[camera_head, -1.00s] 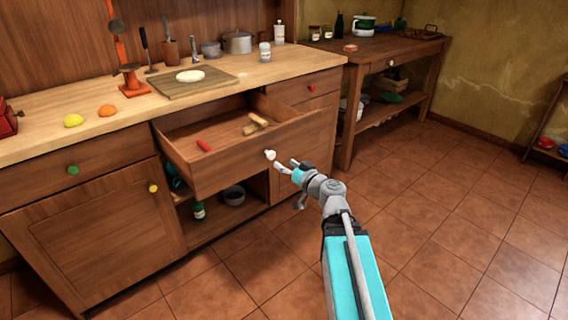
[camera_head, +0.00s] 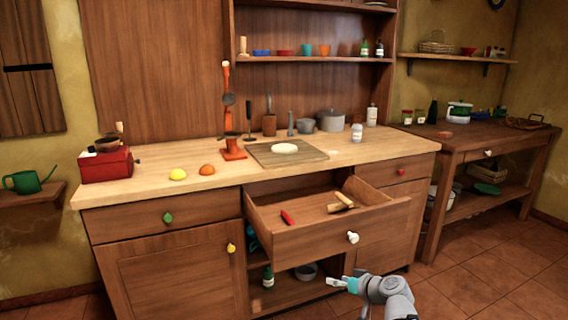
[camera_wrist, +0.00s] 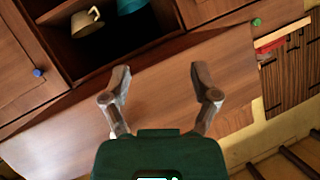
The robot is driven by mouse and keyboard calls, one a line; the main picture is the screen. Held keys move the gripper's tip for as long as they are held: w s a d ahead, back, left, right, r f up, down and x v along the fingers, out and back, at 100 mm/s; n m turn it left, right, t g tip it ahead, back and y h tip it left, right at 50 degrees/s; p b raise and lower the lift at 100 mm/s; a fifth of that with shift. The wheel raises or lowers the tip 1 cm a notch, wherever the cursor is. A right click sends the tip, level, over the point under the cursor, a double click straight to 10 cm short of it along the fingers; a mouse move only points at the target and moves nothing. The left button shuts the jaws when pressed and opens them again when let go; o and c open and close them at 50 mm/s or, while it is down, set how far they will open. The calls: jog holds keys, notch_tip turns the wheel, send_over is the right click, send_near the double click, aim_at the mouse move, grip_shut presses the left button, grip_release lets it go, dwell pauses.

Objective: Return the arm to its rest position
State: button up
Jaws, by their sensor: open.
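My gripper (camera_head: 337,283) is low in the head view, in front of the counter and below the open drawer (camera_head: 335,237). In the wrist view my gripper (camera_wrist: 162,85) shows two fingers spread apart with nothing between them. The drawer's white knob (camera_head: 352,238) is above the fingers in the head view, and a gap shows between them. The drawer is pulled out and holds a red item (camera_head: 288,217) and a light wooden item (camera_head: 342,203). Most of my arm is below the head picture's edge.
The long counter (camera_head: 130,192) carries a red grinder (camera_head: 106,164), a lemon (camera_head: 177,174), an orange (camera_head: 207,169) and a cutting board (camera_head: 262,157). A side table (camera_head: 470,142) stands at the right. The tiled floor (camera_head: 485,270) at lower right is clear.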

jog(key=s+d+f+m+g+h, duration=0.1)
jog(key=s+f+m+g+h, duration=0.2)
jog(key=s+f+g+h, duration=0.85)
notch_tip(320, 180, up, 33)
jog(key=s+t+y+p, duration=0.1)
jog(key=y+p, duration=0.2)
jog(key=p, duration=3)
